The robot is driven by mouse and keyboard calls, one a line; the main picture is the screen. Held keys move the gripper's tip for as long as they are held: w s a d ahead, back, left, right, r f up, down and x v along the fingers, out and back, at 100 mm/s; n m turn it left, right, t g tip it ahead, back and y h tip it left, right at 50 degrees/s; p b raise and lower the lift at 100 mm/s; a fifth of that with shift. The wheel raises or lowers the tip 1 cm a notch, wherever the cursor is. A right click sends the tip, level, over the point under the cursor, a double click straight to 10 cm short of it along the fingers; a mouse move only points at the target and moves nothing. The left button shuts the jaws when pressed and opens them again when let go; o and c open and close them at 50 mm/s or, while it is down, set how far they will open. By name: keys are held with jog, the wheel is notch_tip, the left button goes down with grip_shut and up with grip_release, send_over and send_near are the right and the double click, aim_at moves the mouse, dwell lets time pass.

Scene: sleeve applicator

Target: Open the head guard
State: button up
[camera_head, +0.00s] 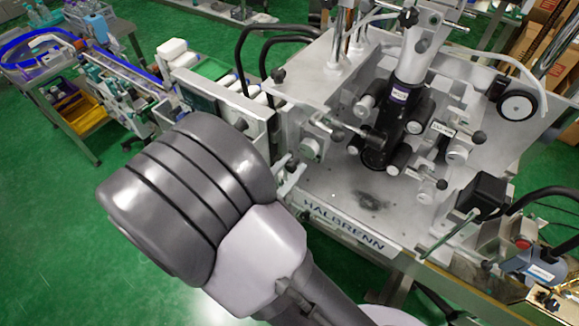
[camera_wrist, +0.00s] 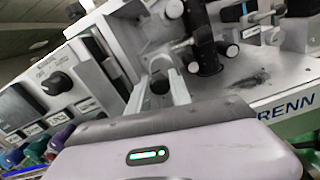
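The sleeve applicator machine (camera_head: 345,205) has a silver plate marked HALBRENN. Its head is a black cylinder (camera_head: 381,125) under a silver column, with rollers around it. I cannot make out a head guard with certainty. In the wrist view my gripper (camera_wrist: 160,92) has two pale fingers standing apart, so it looks open. A small dark knob shows between them, and I cannot tell whether they touch it. The black head and a roller (camera_wrist: 228,48) are just beyond. In the head view my arm hides most of the gripper; its pale tips (camera_head: 291,176) show at the machine's left edge.
A control panel (camera_wrist: 75,85) with knobs and coloured buttons is close on the left in the wrist view. A black box (camera_head: 484,192) and a red button (camera_head: 522,243) sit at the machine's right front. Green floor (camera_head: 60,240) is clear at the left.

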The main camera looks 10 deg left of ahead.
grip_shut()
dwell(1.1)
